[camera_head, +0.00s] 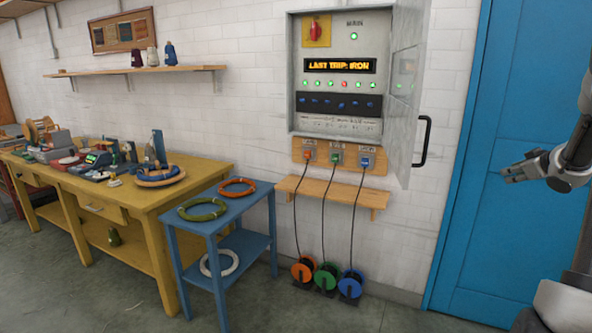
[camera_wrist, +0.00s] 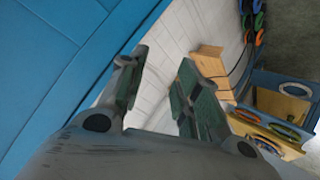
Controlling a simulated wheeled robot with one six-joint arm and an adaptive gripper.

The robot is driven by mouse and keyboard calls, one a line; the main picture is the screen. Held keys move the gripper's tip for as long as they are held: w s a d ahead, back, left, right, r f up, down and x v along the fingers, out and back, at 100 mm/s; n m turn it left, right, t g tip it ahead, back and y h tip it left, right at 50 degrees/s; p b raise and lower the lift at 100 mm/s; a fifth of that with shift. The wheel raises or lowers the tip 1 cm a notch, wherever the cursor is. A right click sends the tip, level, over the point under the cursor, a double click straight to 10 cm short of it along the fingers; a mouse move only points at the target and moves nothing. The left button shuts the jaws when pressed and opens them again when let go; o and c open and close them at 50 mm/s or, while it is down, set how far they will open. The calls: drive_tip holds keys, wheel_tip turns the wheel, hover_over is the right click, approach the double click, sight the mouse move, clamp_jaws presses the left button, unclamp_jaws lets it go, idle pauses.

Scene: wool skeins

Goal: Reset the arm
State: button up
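My gripper (camera_head: 508,173) is at the right of the head view, in front of the blue door (camera_head: 520,130), with its fingers pointing left. In the wrist view my gripper (camera_wrist: 163,58) shows two dark green-grey fingers standing apart with nothing between them. The white wall shows through the gap. My arm comes in from the right edge of the head view, and most of it is out of frame.
An open electrical panel (camera_head: 340,122) hangs on the wall, its door swung out right. Below are a wooden shelf (camera_head: 335,192) and several cable reels. A blue side table (camera_head: 215,218) with wool rings and a cluttered yellow workbench (camera_head: 160,197) stand left. Floor in front is clear.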

drive_tip(key=s+a+r+m+g+h, duration=0.1)
drive_tip(key=s+a+m+g+h, duration=0.2)
drive_tip(key=s, duration=0.8)
drive_tip(key=s+a+r+m+g+h, duration=0.1)
drive_tip(key=s+a+m+g, duration=0.3)
drive_tip(key=s, duration=0.7)
drive_tip(key=s+a+r+n+y, duration=0.1)
drive_tip(key=s+a+r+y, duration=0.1)
drive_tip(key=s+a, duration=0.6)
drive_tip(key=s+a+r+n+y, duration=0.1)
drive_tip(key=s+a+y, duration=0.2)
drive_tip(key=s+a, duration=0.6)
drive_tip(key=a, duration=0.9)
drive_tip(key=shift+a+r+n, duration=0.15)
drive_tip(key=shift+r+n, duration=0.2)
drive_tip(key=shift+n, duration=0.05)
